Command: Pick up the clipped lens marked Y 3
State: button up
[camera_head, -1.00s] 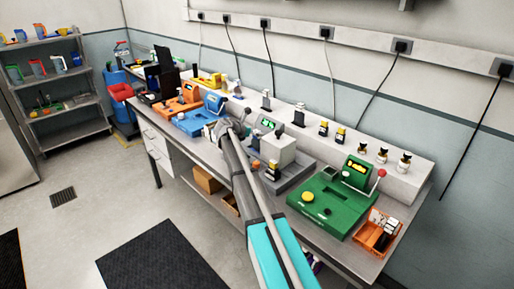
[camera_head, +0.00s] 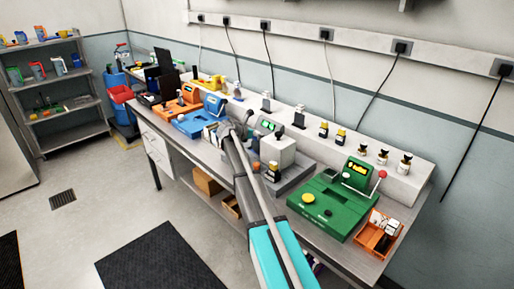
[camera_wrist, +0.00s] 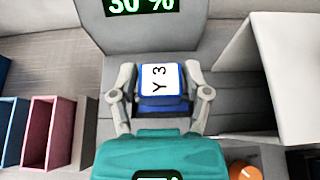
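The clipped lens marked Y 3 (camera_wrist: 160,82) is a small blue block with a white label, seen in the wrist view. My gripper (camera_wrist: 160,78) has one grey finger along its left side and one along its right, with no clear gap; it looks shut on the lens. Whether the lens is off the grey surface below cannot be told. A grey unit with a green display reading 30 % (camera_wrist: 142,5) lies just beyond it. In the head view my gripper is by the grey unit (camera_head: 290,182), and my arm hides the lens.
A white box (camera_wrist: 285,75) stands close to the right of my gripper. Open pink and blue bins (camera_wrist: 38,130) are at the left. An orange knob (camera_wrist: 245,171) is at lower right. A green unit (camera_head: 325,208) and an orange tray (camera_head: 372,248) stand further right on the bench.

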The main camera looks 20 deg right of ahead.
grip_shut()
jog(key=shift+r, duration=0.1)
notch_tip(320, 180, up, 10)
jog(key=p, duration=1)
dwell(0.8)
